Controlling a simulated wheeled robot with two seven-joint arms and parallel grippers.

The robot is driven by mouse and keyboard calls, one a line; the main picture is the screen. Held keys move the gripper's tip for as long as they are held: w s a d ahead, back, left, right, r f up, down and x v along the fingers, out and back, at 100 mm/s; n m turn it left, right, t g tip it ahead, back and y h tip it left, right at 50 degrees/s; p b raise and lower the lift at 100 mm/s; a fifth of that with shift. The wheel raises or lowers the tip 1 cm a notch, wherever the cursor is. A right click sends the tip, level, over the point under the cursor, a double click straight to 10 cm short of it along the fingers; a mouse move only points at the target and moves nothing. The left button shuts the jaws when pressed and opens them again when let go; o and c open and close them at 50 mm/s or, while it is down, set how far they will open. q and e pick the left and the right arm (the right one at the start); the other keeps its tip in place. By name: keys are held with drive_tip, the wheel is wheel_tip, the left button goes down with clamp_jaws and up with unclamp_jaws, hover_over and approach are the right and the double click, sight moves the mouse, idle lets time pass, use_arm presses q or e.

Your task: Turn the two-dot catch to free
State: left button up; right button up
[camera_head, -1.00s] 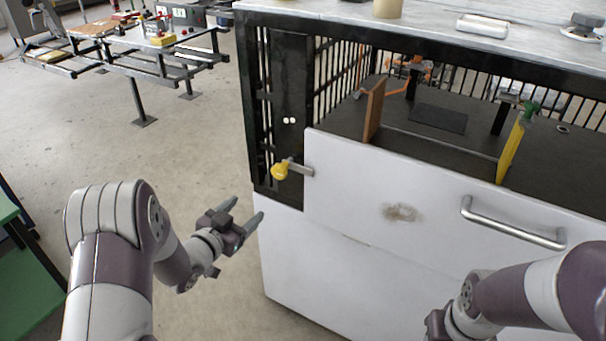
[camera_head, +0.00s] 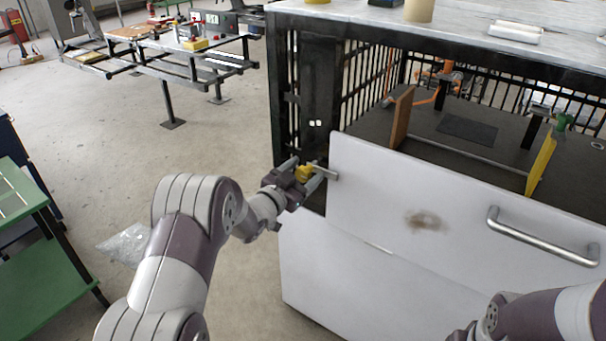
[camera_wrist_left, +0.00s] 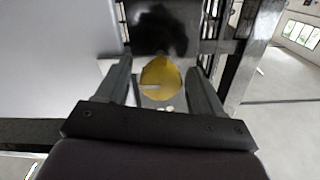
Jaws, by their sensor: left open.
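The two-dot catch has a yellow knob (camera_head: 304,173) and a grey metal bar (camera_head: 326,172) that reaches right over the edge of the white panel (camera_head: 370,190). Two white dots (camera_head: 315,123) mark the black post above it. My left gripper (camera_head: 306,175) is open, with its fingers on either side of the knob. In the left wrist view the yellow knob (camera_wrist_left: 161,78) lies between the two open fingers, with gaps visible on both sides. Whether a finger touches it cannot be told.
The white panel has a curved metal handle (camera_head: 540,240) and a brown stain. Behind it is a dark compartment with a brown board (camera_head: 402,117) and a yellow board (camera_head: 541,165). A green cart (camera_head: 45,245) stands at left. The floor left of the cabinet is open.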

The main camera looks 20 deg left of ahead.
use_arm(q)
clamp_jaws()
drive_tip(key=shift+n+p, duration=0.4)
drive_tip(key=shift+n, duration=0.1)
drive_tip(key=n+p, duration=0.2)
drive_tip(key=shift+r+n, duration=0.2)
drive_tip(key=shift+n, duration=0.2)
drive_tip(key=n+p, duration=0.3)
drive_tip(key=n, duration=0.1)
drive_tip(key=shift+a, duration=0.1)
drive_tip(key=n+p, duration=0.2)
drive_tip(key=n, duration=0.3)
drive_tip(key=shift+w+a+n+p, duration=0.1)
drive_tip(key=shift+n+p, duration=0.3)
drive_tip(key=n+p, duration=0.1)
drive_tip(key=n, duration=0.3)
drive_tip(key=shift+f+p, duration=0.15)
drive_tip(key=shift+p, duration=0.15)
drive_tip(key=shift+n, duration=0.3)
